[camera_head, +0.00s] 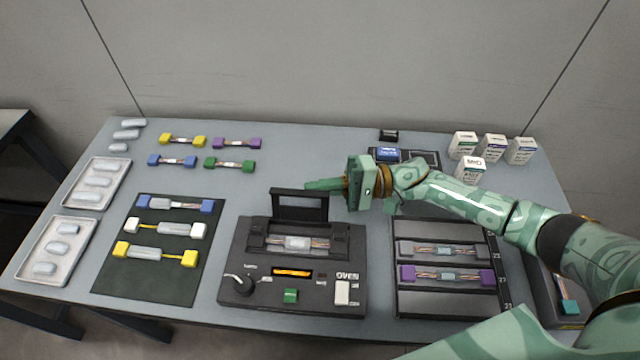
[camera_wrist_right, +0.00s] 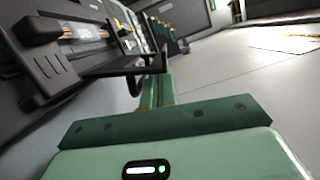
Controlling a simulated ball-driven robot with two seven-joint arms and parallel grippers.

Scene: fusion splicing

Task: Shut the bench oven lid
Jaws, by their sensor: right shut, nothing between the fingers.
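The black bench oven (camera_head: 240,295) stands at the front middle of the table. Its lid (camera_head: 300,206) is a dark frame standing up, open, at the back of the oven's chamber. A splice piece (camera_head: 297,243) with a pale sleeve lies in the chamber. My right gripper (camera_head: 310,185) is shut and empty, its fingers pointing left, just behind the top of the lid. In the right wrist view the shut fingers (camera_wrist_right: 158,92) are close to the raised lid (camera_wrist_right: 125,68); I cannot tell whether they touch. My left gripper is not in view.
A dark mat (camera_head: 112,275) with several splices and two pale trays (camera_head: 120,195) lie left of the oven. A rack (camera_head: 440,300) with splices stands to its right. Small white boxes (camera_head: 522,150) stand at the back right. Coloured splices (camera_head: 183,140) lie at the back left.

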